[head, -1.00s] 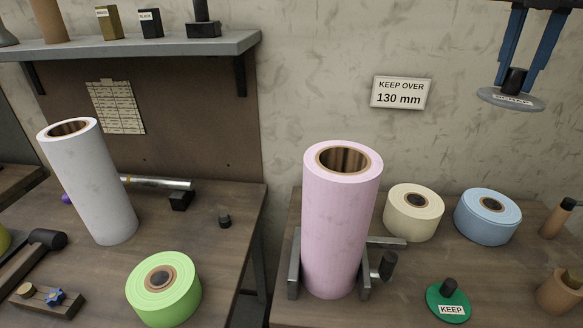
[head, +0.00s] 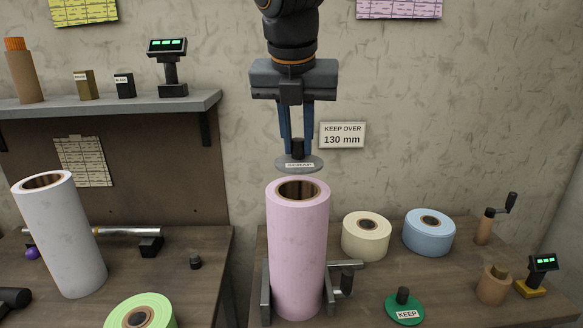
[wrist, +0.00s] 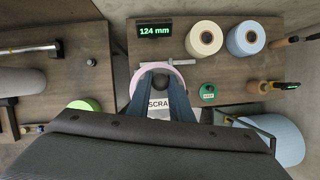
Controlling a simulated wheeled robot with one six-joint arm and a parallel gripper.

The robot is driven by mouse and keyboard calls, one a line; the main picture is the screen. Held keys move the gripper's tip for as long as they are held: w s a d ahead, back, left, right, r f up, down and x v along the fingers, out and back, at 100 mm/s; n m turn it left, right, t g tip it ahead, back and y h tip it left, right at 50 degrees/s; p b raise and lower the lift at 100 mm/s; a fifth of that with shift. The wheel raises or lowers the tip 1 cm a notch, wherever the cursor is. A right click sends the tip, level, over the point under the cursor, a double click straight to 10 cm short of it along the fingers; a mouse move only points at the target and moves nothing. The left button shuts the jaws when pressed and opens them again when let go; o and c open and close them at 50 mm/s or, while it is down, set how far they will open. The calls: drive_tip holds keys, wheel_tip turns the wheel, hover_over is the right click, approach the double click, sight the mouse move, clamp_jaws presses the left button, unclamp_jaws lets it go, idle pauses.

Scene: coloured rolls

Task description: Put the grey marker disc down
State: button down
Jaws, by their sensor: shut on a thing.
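The grey marker disc (head: 299,165), labelled SCRAP, hangs level by its dark knob between the fingers of my gripper (head: 297,148). My gripper is shut on that knob. In the head view the disc is just above and behind the top of the tall pink roll (head: 298,245), which stands upright in a metal cradle. In the wrist view the disc (wrist: 158,104) covers much of the pink roll's top. Whether disc and roll touch is hard to tell, but a small gap seems to show.
A green KEEP disc (head: 404,309) lies on the right bench, near a cream roll (head: 366,236) and a blue roll (head: 429,232). A wall sign (head: 342,135) reads KEEP OVER 130 mm. A display (wrist: 154,31) reads 124 mm. A white roll (head: 62,235) leans on the left bench.

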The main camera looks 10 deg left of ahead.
sight(297, 159)
drive_tip(key=shift+f+p, duration=0.35)
drive_tip(key=shift+f, duration=2.15)
drive_tip(key=shift+f, duration=0.15)
drive_tip(key=c, duration=1.6)
unclamp_jaws()
drive_tip(key=b+v, duration=0.1)
drive_tip(key=v, duration=1.1)
